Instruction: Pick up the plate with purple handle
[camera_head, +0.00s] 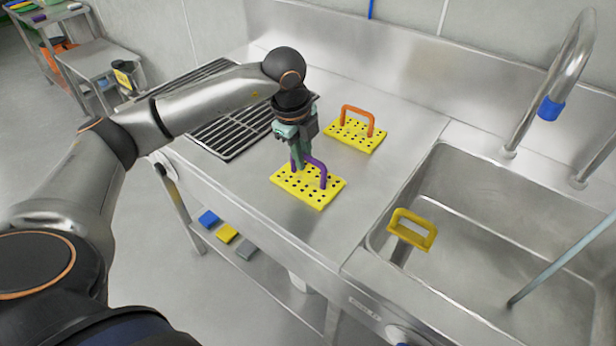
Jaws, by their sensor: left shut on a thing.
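The plate with purple handle (308,186) is a yellow perforated plate with an arched purple handle on top. It is on or just above the steel counter, left of the sink; I cannot tell if it touches the counter. My left gripper (302,163) comes down from above and is shut on the left part of the purple handle. The fingers hide part of the handle. A similar yellow plate with an orange handle (356,130) lies behind it to the right. My right gripper is not in view.
A sink (480,230) with a tap (565,70) lies to the right, with a yellow-handled object (412,229) at its left edge. A dark drain grate (215,115) lies behind my left arm. Bare counter (385,165) separates the plates from the sink.

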